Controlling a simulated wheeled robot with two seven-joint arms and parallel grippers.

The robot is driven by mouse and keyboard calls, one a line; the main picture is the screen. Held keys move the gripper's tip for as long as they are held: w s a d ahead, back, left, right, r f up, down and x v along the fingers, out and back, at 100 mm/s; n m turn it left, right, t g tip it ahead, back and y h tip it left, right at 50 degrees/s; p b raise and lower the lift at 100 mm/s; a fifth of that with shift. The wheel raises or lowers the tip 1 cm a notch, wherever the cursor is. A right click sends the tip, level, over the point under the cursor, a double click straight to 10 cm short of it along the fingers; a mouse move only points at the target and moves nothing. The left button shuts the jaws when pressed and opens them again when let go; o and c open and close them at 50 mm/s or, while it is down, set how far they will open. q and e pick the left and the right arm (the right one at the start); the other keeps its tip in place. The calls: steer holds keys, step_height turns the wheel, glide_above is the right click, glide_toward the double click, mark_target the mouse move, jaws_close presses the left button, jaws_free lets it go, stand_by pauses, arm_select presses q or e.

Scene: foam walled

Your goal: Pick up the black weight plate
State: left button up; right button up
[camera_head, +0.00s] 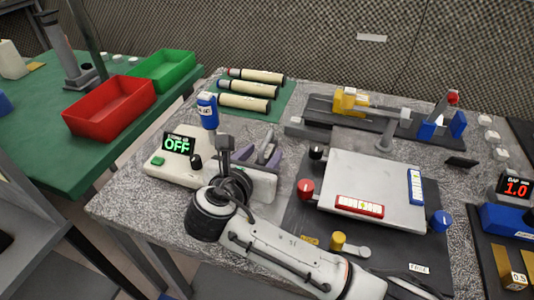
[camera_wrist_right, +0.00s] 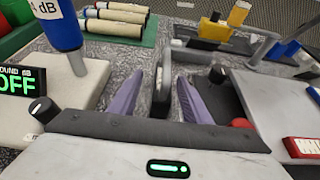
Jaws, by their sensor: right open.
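A dark disc that looks like the black weight plate (camera_wrist_right: 162,88) stands on edge between the two purple fingers of my right gripper (camera_wrist_right: 158,78) in the wrist view. In the head view my right gripper (camera_head: 263,158) is low over the table's near middle, and the plate (camera_head: 268,147) shows only partly between the fingers. The plate's lower part is hidden by the gripper body. My left gripper is in neither view.
The sound meter (camera_head: 178,144) with a blue-topped post (camera_head: 208,110) stands close left. A grey plate with knobs (camera_head: 375,190) lies close right. Several cream cylinders (camera_head: 248,87) lie on a green mat behind. A yellow-and-grey rail fixture (camera_head: 350,103) is at the back right.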

mark_target(271, 143)
steer(key=x, duration=0.6)
steer(key=shift+d+r, duration=0.1)
steer(key=shift+d, duration=0.15)
jaws_close()
stand_by(1.1)
steer(key=shift+r, duration=0.2)
